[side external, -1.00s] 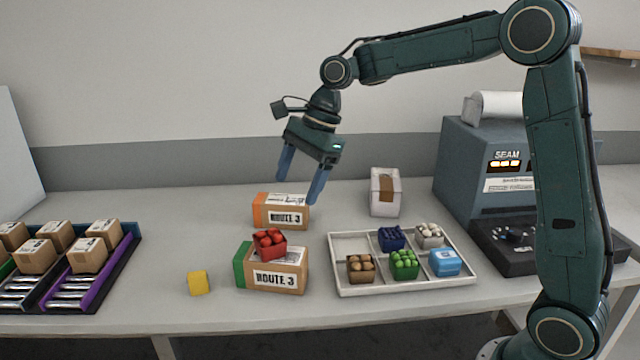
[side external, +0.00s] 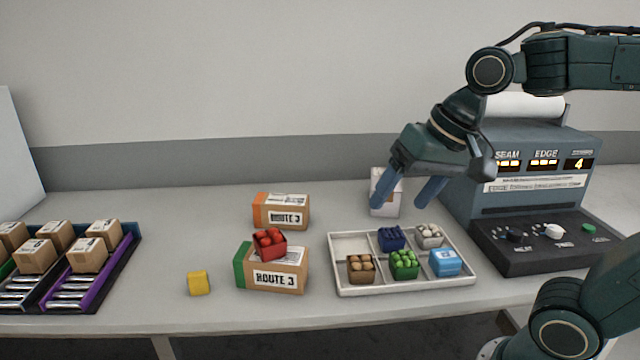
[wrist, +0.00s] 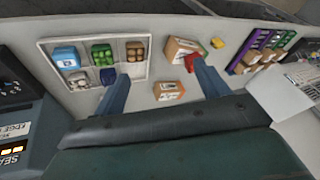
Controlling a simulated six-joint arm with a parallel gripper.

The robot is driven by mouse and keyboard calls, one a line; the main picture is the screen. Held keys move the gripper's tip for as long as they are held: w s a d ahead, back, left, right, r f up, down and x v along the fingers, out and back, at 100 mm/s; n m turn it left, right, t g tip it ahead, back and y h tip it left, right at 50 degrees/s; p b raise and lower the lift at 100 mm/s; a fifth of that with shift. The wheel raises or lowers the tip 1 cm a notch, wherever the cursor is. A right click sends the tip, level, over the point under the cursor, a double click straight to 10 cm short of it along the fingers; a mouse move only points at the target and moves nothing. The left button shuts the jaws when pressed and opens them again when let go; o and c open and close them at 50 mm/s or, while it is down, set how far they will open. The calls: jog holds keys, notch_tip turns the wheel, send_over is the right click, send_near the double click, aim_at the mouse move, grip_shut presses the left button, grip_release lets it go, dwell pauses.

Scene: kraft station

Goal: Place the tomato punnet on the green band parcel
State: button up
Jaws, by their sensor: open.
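The tomato punnet (side external: 269,243), a small red box of red tomatoes, rests on top of the green band parcel (side external: 272,275), a brown box with a green left end and a ROUTE 3 label. In the wrist view the red punnet (wrist: 193,63) shows on the parcel (wrist: 182,49), partly behind a finger. My gripper (side external: 408,203) is open and empty, over the back right of the table near a white box. It is well apart from the punnet.
A white tray (side external: 350,246) holds several other punnets. An orange band parcel (side external: 281,212) stands behind the green one. A yellow block (side external: 198,283) lies to its left. A sealing machine (side external: 530,210) stands at right; a parcel rack (side external: 112,283) at left.

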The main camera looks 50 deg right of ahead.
jog(key=s+d+f+n+h, duration=0.1)
jog(key=s+d+f+n, duration=0.1)
jog(key=s+n, duration=0.3)
jog(key=shift+s+f+t, duration=0.4)
jog(key=shift+s+f, duration=0.15)
jog(key=shift+s, duration=0.6)
